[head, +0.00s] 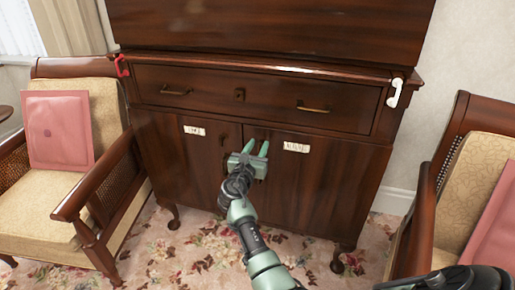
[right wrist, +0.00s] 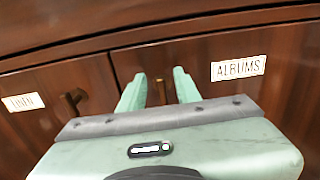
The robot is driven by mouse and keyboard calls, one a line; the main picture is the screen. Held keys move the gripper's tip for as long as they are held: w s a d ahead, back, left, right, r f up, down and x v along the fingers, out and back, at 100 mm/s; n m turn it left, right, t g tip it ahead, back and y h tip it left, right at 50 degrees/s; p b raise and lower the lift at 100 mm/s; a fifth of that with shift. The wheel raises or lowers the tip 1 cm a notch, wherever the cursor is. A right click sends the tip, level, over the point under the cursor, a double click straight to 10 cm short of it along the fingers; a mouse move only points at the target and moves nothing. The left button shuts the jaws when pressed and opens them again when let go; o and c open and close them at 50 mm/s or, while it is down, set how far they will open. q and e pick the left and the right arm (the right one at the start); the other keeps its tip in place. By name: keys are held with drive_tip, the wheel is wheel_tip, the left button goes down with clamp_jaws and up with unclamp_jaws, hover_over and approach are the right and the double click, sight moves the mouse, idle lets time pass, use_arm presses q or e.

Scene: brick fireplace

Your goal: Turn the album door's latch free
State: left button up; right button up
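The album door (head: 310,180) is the right one of two dark wooden cabinet doors and looks closed. Its label (right wrist: 238,68) reads "ALBUMS" in the right wrist view. A small brass-brown latch (right wrist: 161,91) stands roughly upright near that door's left edge; in the head view my gripper hides it. My right gripper (head: 256,148) is in front of this door, fingers pointing at it. In the right wrist view its open fingers (right wrist: 160,90) stand to either side of the latch, with gaps visible; I cannot tell how deep they reach. My left gripper is not in view.
The left door (head: 180,165) has its own label (right wrist: 22,102) and a tilted latch (right wrist: 73,101). A drawer (head: 250,98) with brass handles lies above. A red hook (head: 121,66) and a white one (head: 395,92) sit at the cabinet's sides. Armchairs (head: 62,190) (head: 470,170) flank it.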

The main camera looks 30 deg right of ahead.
clamp_jaws()
